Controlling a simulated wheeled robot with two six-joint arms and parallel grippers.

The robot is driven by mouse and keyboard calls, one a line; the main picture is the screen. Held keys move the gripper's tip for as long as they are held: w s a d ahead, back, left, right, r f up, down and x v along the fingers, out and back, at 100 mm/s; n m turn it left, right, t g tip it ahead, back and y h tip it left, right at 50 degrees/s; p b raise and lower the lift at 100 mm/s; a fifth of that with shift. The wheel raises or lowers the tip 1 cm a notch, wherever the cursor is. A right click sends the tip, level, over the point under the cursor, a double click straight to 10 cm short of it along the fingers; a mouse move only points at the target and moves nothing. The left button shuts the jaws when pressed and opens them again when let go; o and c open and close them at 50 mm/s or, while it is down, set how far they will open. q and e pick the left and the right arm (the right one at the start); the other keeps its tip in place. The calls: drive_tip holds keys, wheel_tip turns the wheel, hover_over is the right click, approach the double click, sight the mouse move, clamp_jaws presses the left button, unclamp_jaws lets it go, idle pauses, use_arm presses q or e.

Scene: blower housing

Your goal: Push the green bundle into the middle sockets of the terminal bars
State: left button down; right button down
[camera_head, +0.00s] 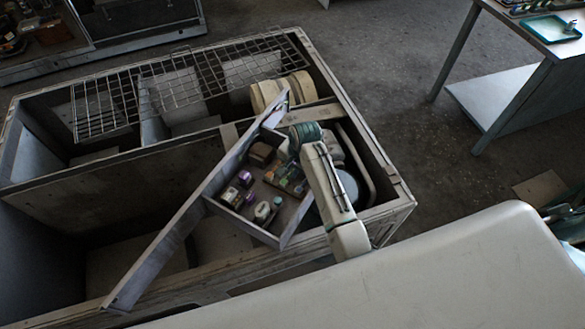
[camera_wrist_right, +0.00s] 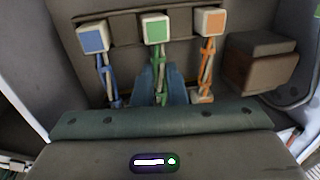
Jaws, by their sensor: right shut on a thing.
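The green bundle (camera_wrist_right: 160,83) shows in the right wrist view as thin strands hanging below a pale block with a green face (camera_wrist_right: 155,28). It is the middle of three such bundles. My right gripper (camera_wrist_right: 163,86) is shut on the green bundle, with its blue-grey fingers on either side of the strands. A brown bar (camera_wrist_right: 126,28) runs behind the blocks; I cannot tell whether it is a terminal bar. The lower ends and sockets are hidden by my gripper. In the head view my right gripper (camera_head: 289,149) is over the compartment, its fingertips unclear. My left gripper is not in view.
A blue-faced block (camera_wrist_right: 93,39) and an orange-faced block (camera_wrist_right: 210,22) flank the green one closely. A brown box (camera_wrist_right: 260,62) stands at right. In the head view a long slanted panel (camera_head: 165,240) crosses the housing (camera_head: 392,180), and small parts crowd the compartment.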

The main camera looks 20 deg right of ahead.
drive_tip(key=c, duration=1.4)
unclamp_jaws()
drive_tip(key=r+b, duration=0.1)
drive_tip(key=r, duration=0.2)
drive_tip(key=s+d+r+b, duration=0.1)
drive_tip(key=r, duration=0.3)
drive_tip(key=r+b, duration=0.1)
drive_tip(key=r, duration=0.2)
drive_tip(key=shift+s+d+r, duration=0.2)
drive_tip(key=shift+s+r, duration=0.05)
drive_tip(key=shift+s, duration=0.05)
